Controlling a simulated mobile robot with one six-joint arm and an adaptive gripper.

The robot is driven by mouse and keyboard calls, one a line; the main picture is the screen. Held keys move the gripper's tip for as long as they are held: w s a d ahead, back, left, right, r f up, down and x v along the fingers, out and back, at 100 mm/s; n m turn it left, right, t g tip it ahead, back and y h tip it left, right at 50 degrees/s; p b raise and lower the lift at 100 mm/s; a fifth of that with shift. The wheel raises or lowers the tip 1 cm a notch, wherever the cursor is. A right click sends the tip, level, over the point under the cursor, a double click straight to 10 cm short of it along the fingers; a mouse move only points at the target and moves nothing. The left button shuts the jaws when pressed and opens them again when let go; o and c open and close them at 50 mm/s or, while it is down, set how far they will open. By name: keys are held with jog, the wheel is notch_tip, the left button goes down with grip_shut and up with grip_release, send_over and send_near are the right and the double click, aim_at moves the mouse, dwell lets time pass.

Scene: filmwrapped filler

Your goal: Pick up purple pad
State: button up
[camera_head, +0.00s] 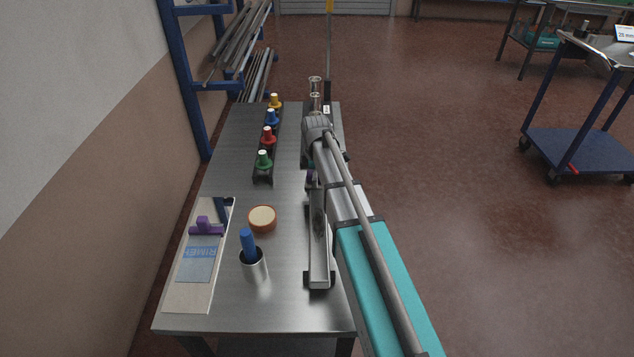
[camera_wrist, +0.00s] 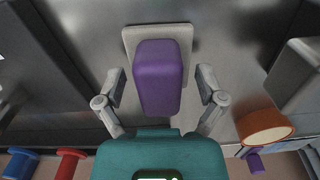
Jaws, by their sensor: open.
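The purple pad (camera_wrist: 160,78) is a rounded oblong block in the middle of the wrist view. A pale grey plate (camera_wrist: 135,37) shows behind its far end; I cannot tell whether the two are joined. My gripper (camera_wrist: 161,88) is open, with one finger on each side of the pad. Gaps show between both fingers and the pad. In the head view my arm largely hides the pad and gripper.
On the steel table (camera_head: 225,170) stand a rack of coloured pegs (camera_head: 268,140), a round orange-rimmed piece (camera_head: 262,218) and a metal cup (camera_head: 253,266) with a blue handle. A board (camera_head: 187,295) at left carries another purple piece (camera_head: 206,226). Glassware (camera_head: 315,95) stands at the back.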

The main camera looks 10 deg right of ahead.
jog(key=shift+c, duration=0.2)
dwell(0.3)
grip_shut()
jog(key=shift+r, duration=0.25)
jog(key=shift+r+p, duration=0.75)
jog(key=shift+p, duration=0.25)
jog(key=s+r+p, duration=0.3)
jog(key=s, duration=0.1)
jog(key=s+r+p, duration=0.4)
jog(key=s, duration=0.1)
jog(key=s+r+p, duration=0.4)
jog(key=s, duration=0.1)
